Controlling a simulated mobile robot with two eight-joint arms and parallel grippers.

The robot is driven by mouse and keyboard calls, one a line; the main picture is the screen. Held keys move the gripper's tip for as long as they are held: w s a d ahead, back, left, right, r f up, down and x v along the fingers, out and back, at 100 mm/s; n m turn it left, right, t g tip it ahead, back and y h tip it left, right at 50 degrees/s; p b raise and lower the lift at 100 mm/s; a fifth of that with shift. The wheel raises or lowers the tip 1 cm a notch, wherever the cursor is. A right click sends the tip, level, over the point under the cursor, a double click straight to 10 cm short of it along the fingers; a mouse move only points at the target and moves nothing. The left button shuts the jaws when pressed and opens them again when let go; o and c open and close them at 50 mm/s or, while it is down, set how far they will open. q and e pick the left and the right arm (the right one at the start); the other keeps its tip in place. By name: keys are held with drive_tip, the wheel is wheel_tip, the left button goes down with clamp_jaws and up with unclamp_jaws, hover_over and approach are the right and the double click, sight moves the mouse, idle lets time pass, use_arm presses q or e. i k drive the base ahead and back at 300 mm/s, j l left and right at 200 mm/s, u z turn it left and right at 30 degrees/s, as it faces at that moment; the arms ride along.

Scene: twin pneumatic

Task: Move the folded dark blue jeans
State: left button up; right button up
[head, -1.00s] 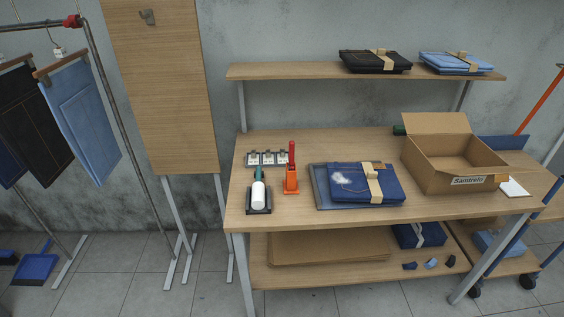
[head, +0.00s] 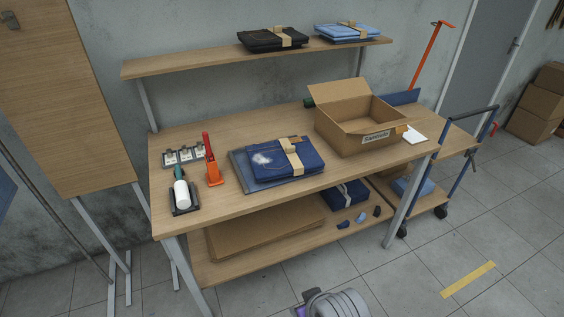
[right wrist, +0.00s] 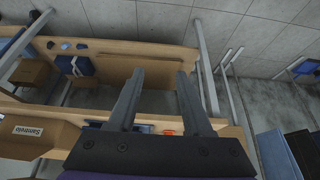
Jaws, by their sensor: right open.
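The folded dark blue jeans (head: 272,164) lie on a grey-blue flat piece (head: 240,174) at the middle of the workbench, with a tan paper band around them and a pale patch at the left. Another dark blue folded bundle (head: 352,191) with a pale band lies on the lower shelf; it also shows in the right wrist view (right wrist: 82,67). My right gripper (right wrist: 160,73) is open and empty, its two fingers apart, over the bench area in the right wrist view. A grey and purple part of my arm shows at the bottom of the head view. My left gripper is out of view.
An open cardboard box (head: 350,139) stands right of the jeans. An orange tool (head: 213,173) and a white bottle (head: 182,196) stand to the left. Folded black (head: 262,40) and light blue (head: 335,33) garments lie on the upper shelf. A cart (head: 460,150) stands at the right.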

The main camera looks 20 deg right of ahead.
sight(295, 156)
drive_tip(key=i+l+u, duration=0.1)
drive_tip(key=l, duration=0.2)
drive_tip(key=i+l+u, duration=0.1)
drive_tip(key=i+l, duration=0.25)
drive_tip(key=l, duration=0.3)
drive_tip(key=i+l+u, duration=0.15)
drive_tip(key=l, duration=0.15)
drive_tip(key=i+l+u, duration=0.1)
drive_tip(key=l, duration=0.25)
